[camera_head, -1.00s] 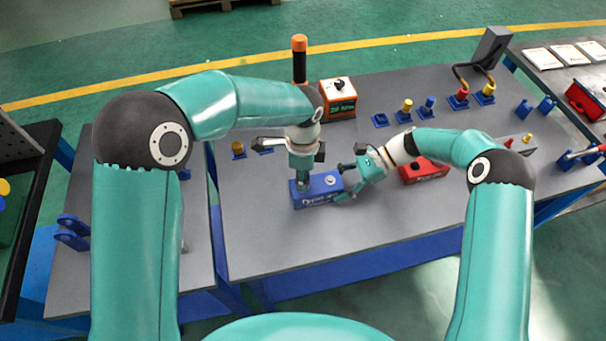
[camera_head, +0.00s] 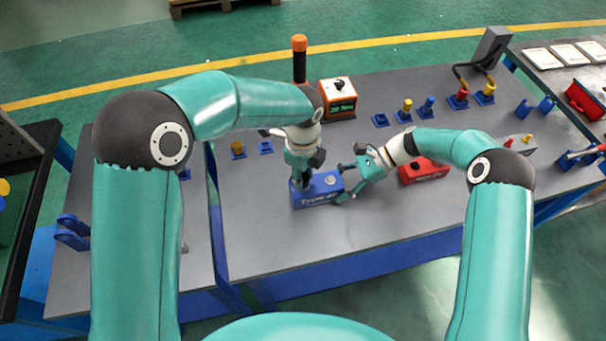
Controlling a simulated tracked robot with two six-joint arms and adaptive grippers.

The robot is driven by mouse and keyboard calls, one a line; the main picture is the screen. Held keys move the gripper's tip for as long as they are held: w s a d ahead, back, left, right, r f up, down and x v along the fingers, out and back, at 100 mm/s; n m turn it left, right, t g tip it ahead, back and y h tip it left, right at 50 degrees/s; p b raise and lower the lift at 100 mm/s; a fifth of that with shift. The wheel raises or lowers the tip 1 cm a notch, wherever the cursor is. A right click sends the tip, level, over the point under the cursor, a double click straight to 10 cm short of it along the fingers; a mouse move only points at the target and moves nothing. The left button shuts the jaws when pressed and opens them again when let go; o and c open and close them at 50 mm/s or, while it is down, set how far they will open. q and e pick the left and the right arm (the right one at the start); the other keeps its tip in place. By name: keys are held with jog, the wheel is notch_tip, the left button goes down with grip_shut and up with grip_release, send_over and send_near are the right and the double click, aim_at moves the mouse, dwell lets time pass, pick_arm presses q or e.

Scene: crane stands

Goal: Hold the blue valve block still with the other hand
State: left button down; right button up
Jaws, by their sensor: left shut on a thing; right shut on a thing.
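The blue valve block (camera_head: 318,196) lies on the grey bench top (camera_head: 300,240), with white lettering on its front and a round pale port on top. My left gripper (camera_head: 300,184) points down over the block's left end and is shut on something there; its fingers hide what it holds. My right gripper (camera_head: 342,184) comes in from the right and is shut on the block's right end, one finger at the back and one at the front.
A red block (camera_head: 424,171) sits right of my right gripper. An orange box with a display (camera_head: 338,98) and an orange-topped black post (camera_head: 299,60) stand behind. Several blue holders, some with yellow or blue pieces (camera_head: 406,107), line the back. The bench front is clear.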

pick_arm(q)
jog(key=m, duration=0.5)
jog(key=c, duration=0.7)
grip_release()
jog(key=shift+c, duration=0.2)
jog(key=shift+c, duration=0.3)
jog(key=shift+c, duration=0.5)
